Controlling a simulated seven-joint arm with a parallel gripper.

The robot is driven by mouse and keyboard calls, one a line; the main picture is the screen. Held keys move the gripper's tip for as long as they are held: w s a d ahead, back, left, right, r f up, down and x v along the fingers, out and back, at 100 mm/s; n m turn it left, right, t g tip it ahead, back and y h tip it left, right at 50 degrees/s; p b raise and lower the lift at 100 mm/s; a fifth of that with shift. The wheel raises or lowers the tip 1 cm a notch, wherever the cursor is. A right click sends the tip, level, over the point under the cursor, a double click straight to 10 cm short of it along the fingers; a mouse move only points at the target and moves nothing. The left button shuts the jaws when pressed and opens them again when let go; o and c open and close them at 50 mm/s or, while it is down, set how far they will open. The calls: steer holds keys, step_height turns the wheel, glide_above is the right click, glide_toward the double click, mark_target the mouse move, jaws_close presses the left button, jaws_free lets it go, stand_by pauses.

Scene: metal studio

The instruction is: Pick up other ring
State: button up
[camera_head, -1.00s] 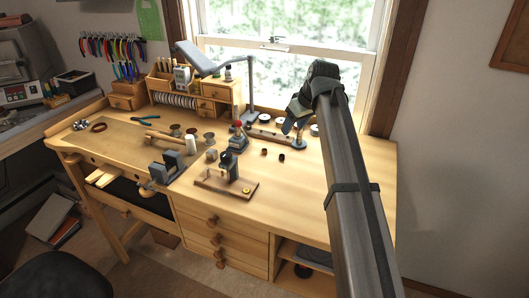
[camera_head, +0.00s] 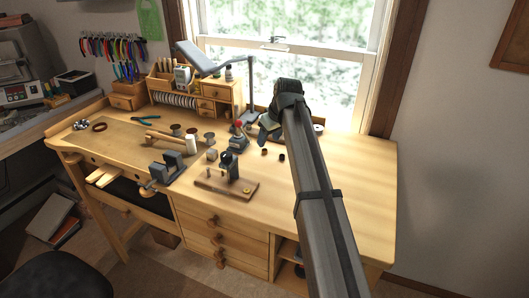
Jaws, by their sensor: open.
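Two small dark ring-like pieces lie on the wooden workbench (camera_head: 340,172): one ring (camera_head: 264,152) just in front of my gripper, the other ring (camera_head: 281,157) slightly right and nearer. They are too small to show detail. My gripper (camera_head: 263,138) is open, pointing down at the back middle of the bench, behind and above the rings and apart from them. My arm comes in from the lower right. The fingertips are small and partly merge with the things behind them.
A red-topped dark tool (camera_head: 238,140) stands close left of my gripper. A small press on a wooden base (camera_head: 229,178) stands nearer the front. A lamp (camera_head: 250,90) rises behind. A brown round band (camera_head: 99,127) lies far left. The bench's right side is clear.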

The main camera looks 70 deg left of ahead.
mark_target(266, 154)
steer(key=shift+x, duration=2.75)
steer(key=shift+w, duration=0.1)
steer(key=shift+c, duration=0.3)
jaws_close()
